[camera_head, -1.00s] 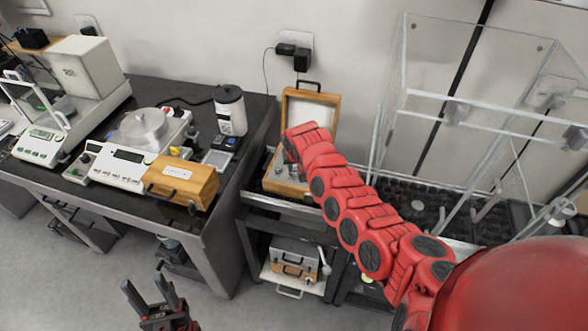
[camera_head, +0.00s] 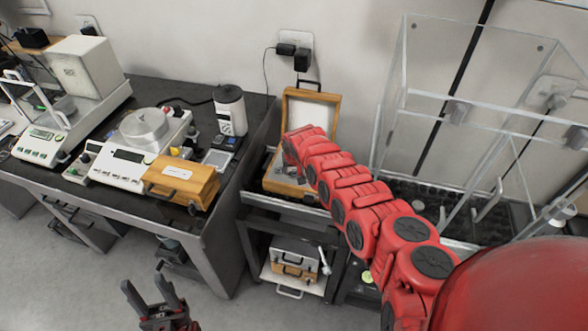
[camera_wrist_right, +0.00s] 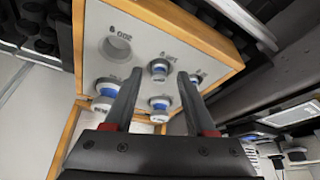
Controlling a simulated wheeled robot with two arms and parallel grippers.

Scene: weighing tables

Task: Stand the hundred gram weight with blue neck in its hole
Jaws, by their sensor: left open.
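The open wooden weight box (camera_head: 334,118) stands on the small black stand, partly behind my right arm. In the right wrist view its pale panel (camera_wrist_right: 140,40) appears upside down. A round empty hole (camera_wrist_right: 118,48) sits beside a label that seems to read 200 g. I cannot tell which is the hundred gram one. My right gripper (camera_wrist_right: 159,74) is open over the panel. My left gripper (camera_head: 148,287) is open and empty, low at left.
A balance (camera_head: 128,158), a closed wooden case (camera_head: 182,181) and a white canister (camera_head: 230,110) stand on the dark table at left. A clear enclosure (camera_head: 470,125) stands at right. More cases (camera_head: 293,258) lie on the stand's lower shelf.

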